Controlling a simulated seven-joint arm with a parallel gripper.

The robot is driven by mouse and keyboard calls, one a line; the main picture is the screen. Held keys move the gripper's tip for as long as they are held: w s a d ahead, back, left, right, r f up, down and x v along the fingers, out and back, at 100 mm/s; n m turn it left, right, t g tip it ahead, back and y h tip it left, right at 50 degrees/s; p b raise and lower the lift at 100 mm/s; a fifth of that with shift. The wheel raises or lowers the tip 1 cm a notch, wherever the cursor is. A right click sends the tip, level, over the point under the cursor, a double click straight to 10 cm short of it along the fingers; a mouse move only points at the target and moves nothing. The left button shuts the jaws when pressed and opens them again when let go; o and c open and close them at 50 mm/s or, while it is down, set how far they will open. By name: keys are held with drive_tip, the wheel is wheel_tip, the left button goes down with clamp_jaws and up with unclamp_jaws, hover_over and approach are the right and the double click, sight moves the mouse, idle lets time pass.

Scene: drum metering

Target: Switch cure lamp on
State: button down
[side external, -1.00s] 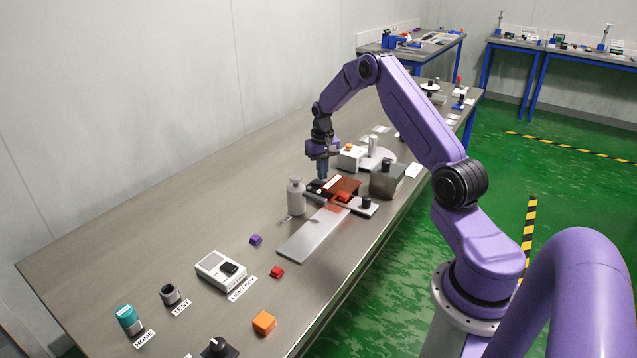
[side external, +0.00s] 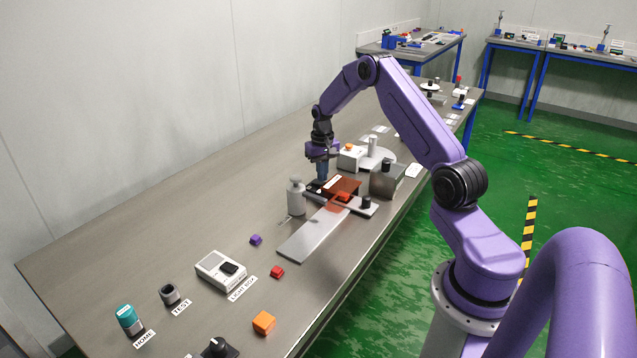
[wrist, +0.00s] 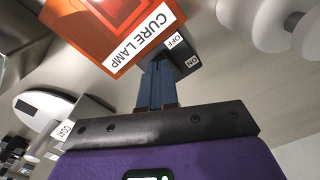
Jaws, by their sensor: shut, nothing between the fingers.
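The cure lamp (side external: 345,186) is an orange-brown translucent hood on the bench, with a red glow under its front edge. In the wrist view its orange top (wrist: 85,30) carries a white CURE LAMP label. Beside the label is a dark switch (wrist: 184,57) with OFF and ON marks, OFF nearer the label. My gripper (side external: 321,181) points down at the lamp's left end, its blue fingers together and empty. In the wrist view the fingertips (wrist: 157,66) are at the switch's near edge and cover part of it. I cannot tell whether they touch it or which way it is set.
A white bottle (side external: 296,198) stands just left of the lamp, and a grey box-like unit with a black knob (side external: 387,181) stands to its right. A white unit with an orange button (side external: 350,158) is behind. A pale flat strip (side external: 312,234) runs forward. The bench left of the bottle is clear.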

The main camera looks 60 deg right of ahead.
drive_tip(key=shift+f, duration=0.65)
idle(0.3)
drive_tip(key=shift+r, duration=3.55)
